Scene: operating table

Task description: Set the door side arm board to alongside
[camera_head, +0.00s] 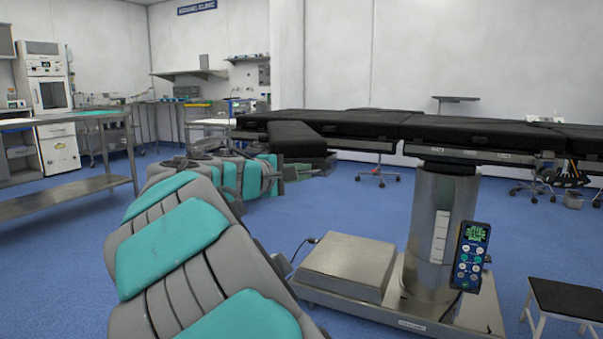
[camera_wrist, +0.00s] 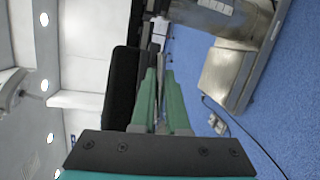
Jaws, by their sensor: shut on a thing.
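The operating table (camera_head: 345,129) has black pads on a steel column. A short black padded arm board (camera_head: 297,141) sticks out from its near left side, angled away from the table's long edge. My gripper (camera_head: 322,169) is low beside the board's pad, just under its right end. In the wrist view the green fingers (camera_wrist: 160,75) stand a small gap apart, shut on part of the arm board. The board's dark pad (camera_wrist: 121,90) lies along their left. The exact spot held is hidden between the fingertips.
The table's base (camera_head: 345,265) and a hanging remote (camera_head: 470,255) stand to the right of my arm. A black-topped step stool (camera_head: 567,298) is at the lower right. A steel bench (camera_head: 75,155) stands at the left.

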